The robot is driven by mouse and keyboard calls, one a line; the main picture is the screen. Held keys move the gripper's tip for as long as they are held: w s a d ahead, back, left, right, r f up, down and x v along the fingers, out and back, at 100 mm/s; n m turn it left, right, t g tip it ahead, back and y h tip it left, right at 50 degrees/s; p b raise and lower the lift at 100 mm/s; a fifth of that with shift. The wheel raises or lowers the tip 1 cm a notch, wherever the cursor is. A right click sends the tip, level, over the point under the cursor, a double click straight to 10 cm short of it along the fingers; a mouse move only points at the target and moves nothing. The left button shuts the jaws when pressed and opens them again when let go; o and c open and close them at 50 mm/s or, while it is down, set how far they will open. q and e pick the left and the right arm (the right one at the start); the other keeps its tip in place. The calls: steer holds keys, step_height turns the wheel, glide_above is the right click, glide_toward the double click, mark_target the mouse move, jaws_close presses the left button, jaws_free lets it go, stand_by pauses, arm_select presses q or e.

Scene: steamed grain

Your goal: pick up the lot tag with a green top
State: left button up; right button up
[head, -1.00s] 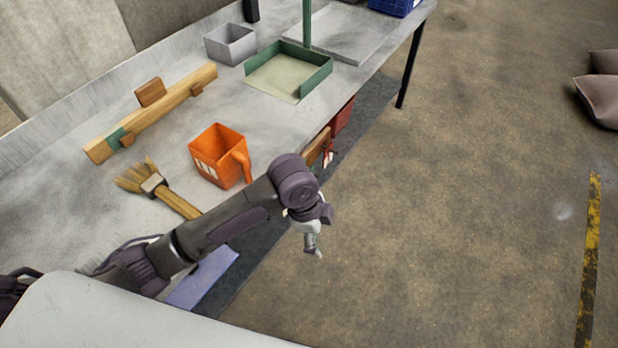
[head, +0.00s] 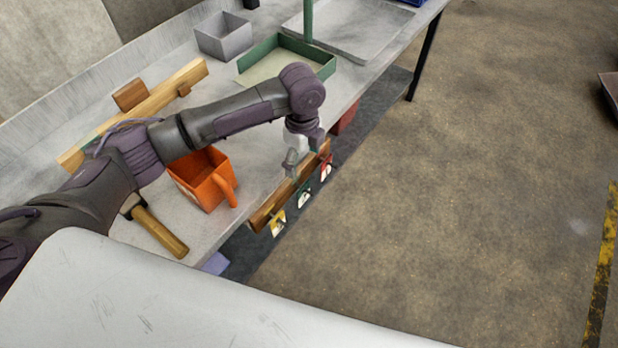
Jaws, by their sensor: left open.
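Several lot tags hang from a wooden rail (head: 262,214) along the table's front edge. The tag with a green top (head: 305,196) is between a yellow-topped tag (head: 278,222) and a red-topped tag (head: 327,168). My left gripper (head: 292,170) points down just above the rail, near the green-topped tag and slightly up and left of it in the head view. It is open and looks empty, with its fingers small and partly blurred. I cannot tell whether it touches the rail. My right gripper is not in view.
An orange scoop (head: 197,180) stands under my left forearm on the grey table. A brush handle (head: 160,232) lies nearer. A green tray (head: 270,62), a grey box (head: 222,36) and a wooden rack (head: 185,85) stand farther back. The floor to the right is open.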

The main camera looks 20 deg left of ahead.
mark_target(303, 188)
arm_select(q)
step_height(303, 188, down, 8)
steer(key=shift+r+b, duration=0.1)
steer(key=shift+b, duration=0.2)
steer(key=shift+f, duration=0.5)
step_height(303, 188, down, 5)
steer(key=shift+w+a+r, duration=0.1)
steer(key=shift+a, duration=0.05)
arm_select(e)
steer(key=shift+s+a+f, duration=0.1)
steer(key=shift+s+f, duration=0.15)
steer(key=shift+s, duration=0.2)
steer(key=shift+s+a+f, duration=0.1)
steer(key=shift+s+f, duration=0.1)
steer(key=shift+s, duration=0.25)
arm_select(q)
steer(key=shift+c, duration=0.8)
steer(key=c, duration=0.8)
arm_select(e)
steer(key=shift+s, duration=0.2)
